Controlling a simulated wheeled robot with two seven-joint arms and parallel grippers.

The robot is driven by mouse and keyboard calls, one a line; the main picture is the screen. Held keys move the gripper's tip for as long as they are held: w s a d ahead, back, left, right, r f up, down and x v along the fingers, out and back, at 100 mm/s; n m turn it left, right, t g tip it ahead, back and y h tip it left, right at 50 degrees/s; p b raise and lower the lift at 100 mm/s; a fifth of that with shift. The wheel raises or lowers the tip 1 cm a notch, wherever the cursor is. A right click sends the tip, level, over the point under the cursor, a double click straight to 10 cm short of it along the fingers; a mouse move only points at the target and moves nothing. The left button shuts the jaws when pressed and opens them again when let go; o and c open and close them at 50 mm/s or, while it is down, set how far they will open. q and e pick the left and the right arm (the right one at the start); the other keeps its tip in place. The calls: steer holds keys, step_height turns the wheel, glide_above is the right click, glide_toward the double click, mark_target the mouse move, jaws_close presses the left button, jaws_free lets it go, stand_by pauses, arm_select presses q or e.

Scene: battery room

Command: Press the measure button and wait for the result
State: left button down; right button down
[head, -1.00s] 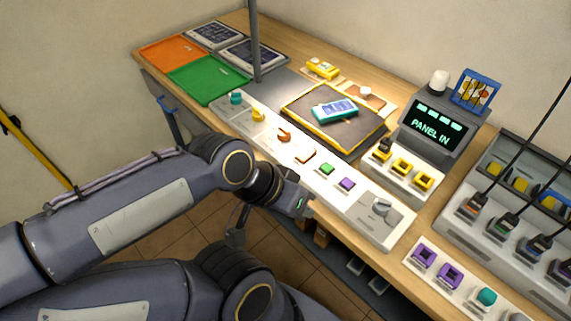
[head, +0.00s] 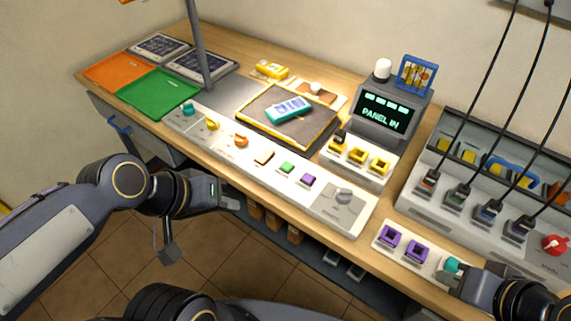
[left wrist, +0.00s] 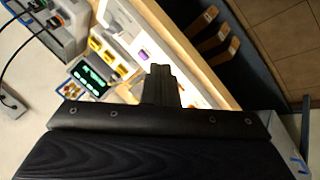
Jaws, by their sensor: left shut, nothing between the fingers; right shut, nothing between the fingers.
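The console strip carries a beige button (head: 264,157), a green button (head: 286,168) and a purple button (head: 308,180). A teal button (head: 452,265) stands on a separate white box (head: 428,268) at the lower right. I cannot read which is the measure button. The display (head: 385,113) reads "PANEL IN". My right gripper (head: 452,280) is shut right at the teal button; I cannot tell whether they touch. My left gripper (head: 232,203) is shut and empty before the bench's front edge. In the left wrist view its shut fingers (left wrist: 160,82) point toward the bench.
A teal device (head: 289,108) lies on the dark mat (head: 262,127). Green (head: 160,95) and orange (head: 113,72) trays are at the left. A post (head: 199,45) rises behind the strip. Black cables (head: 479,90) hang above the charger rack (head: 420,200) at the right.

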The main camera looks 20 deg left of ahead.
arm_select(q)
steer(key=w+d+r+n+h+p, duration=0.25)
steer(key=w+n, duration=0.45)
steer(key=w, duration=0.6)
steer(key=n, duration=0.8)
glide_above(283, 167)
step_height(283, 167, down, 6)
steer(key=shift+f+t+y, duration=0.15)
steer(key=shift+t+y, duration=0.25)
steer(key=shift+y, duration=0.05)
steer(key=shift+f, duration=0.1)
step_height(283, 167, down, 9)
steer(key=b, duration=0.8)
steer(key=shift+f+b, duration=0.25)
steer(key=shift+b, duration=0.2)
